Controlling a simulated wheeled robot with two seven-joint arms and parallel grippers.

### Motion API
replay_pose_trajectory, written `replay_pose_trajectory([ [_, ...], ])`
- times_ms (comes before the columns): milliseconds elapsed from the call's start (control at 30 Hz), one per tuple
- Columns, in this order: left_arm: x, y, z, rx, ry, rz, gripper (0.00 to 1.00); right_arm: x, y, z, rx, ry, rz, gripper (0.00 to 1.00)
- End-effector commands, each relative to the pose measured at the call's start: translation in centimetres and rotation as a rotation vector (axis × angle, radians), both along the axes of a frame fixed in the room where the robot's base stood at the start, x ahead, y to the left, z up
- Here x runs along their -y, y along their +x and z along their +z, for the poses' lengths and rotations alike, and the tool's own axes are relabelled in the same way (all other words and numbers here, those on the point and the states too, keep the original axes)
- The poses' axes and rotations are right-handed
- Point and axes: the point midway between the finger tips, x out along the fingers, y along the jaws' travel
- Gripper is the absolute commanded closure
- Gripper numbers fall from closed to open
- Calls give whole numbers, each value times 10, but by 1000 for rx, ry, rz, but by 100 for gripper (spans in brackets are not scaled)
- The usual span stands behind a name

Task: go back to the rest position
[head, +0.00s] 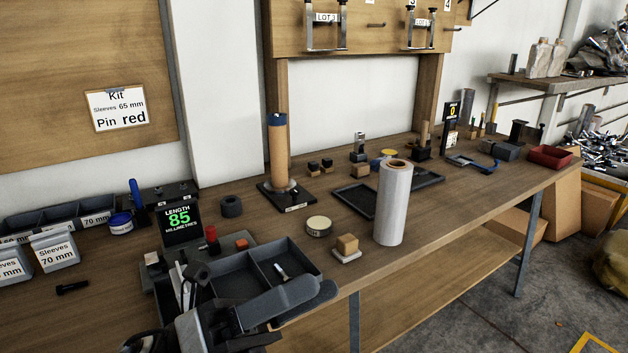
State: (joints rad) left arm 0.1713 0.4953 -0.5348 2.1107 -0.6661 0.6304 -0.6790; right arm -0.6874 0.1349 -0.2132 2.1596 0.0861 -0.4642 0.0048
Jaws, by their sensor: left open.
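My left gripper (258,290) is at the bottom left of the head view, low over the front edge of the workbench (460,205). It is open and no object shows between its fingers. It overlaps the near part of a dark divided tray (300,254), so some of that tray is hidden. A small metal-and-black piece lies in the tray's right compartment. My right gripper is not in view.
A white roll (393,203) stands upright near the front edge, and a brown roll stands on a black stand (287,194). A length display (180,221) reads 85. Grey sleeve bins (55,250) stand at left. Floor right of the bench shows free room.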

Motion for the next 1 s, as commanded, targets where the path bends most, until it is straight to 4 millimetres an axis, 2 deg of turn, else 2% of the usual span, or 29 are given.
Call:
replay_pose_trajectory([
  [33,-13,20,-13,-283,-128,67,46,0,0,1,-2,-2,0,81],
  [67,-23,33,-25,-448,-202,104,46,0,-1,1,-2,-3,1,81],
  [100,-38,47,-46,-668,-303,154,46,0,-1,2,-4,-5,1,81],
  [167,-60,59,-86,-975,-450,222,46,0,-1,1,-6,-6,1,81],
  [200,-72,61,-114,-1155,-538,262,46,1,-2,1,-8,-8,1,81],
  [267,-88,57,-156,-1397,-662,320,46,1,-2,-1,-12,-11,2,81],
  [300,-97,49,-184,-1545,-742,356,46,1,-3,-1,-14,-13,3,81],
  [400,-113,21,-242,-1845,-915,438,46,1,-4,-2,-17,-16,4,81],
  [500,-121,-8,-281,-2058,-1048,501,46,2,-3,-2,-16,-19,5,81],
  [600,-124,-30,-304,-2186,-1134,543,46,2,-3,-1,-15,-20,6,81],
  [700,-126,-41,-314,-2242,-1174,562,46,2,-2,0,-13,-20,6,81],
  [1000,-126,-41,-314,-2245,-1176,563,46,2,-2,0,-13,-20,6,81],
])
